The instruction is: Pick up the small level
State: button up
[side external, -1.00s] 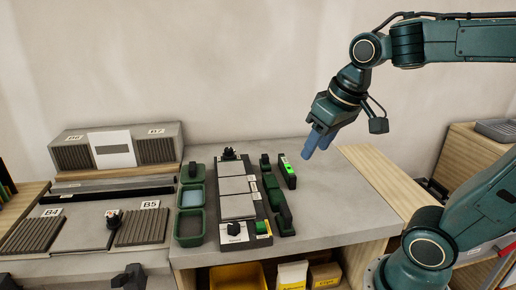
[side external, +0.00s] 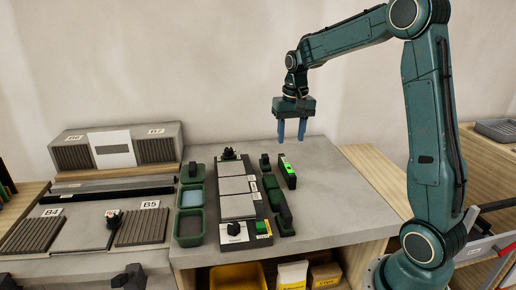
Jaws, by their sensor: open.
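The small level (side external: 288,172) is a short dark bar with a bright green patch on top. It lies on the grey worktop, right of the tile fixture and beside a dark green holder (side external: 276,204). My gripper (side external: 291,139) points straight down with its two blue fingers apart and nothing between them. In the picture it is just above the far end of the level, and a gap shows between fingertips and level. Its exact height over the level cannot be told from this one view.
The tile fixture (side external: 259,211) with pale tiles (side external: 238,206) stands left of the level. Green bins (side external: 189,228) stand farther left, near ribbed racks (side external: 32,235). The grey worktop (side external: 335,205) right of the level is clear. A yellow bin (side external: 238,276) sits below the worktop's front edge.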

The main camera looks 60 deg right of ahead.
aim_at(291, 173)
jog(key=shift+m+g, duration=0.3)
jog(key=shift+m, duration=0.2)
jog(key=d+f, duration=0.1)
jog(key=d, duration=0.1)
jog(key=w+d+f, duration=0.1)
jog(key=f, duration=0.1)
jog(key=shift+w+d+f, duration=0.15)
jog(key=shift+d, duration=0.2)
jog(key=shift+f, duration=4.25)
jog(key=shift+a+f, duration=0.1)
jog(key=shift+f, duration=2.5)
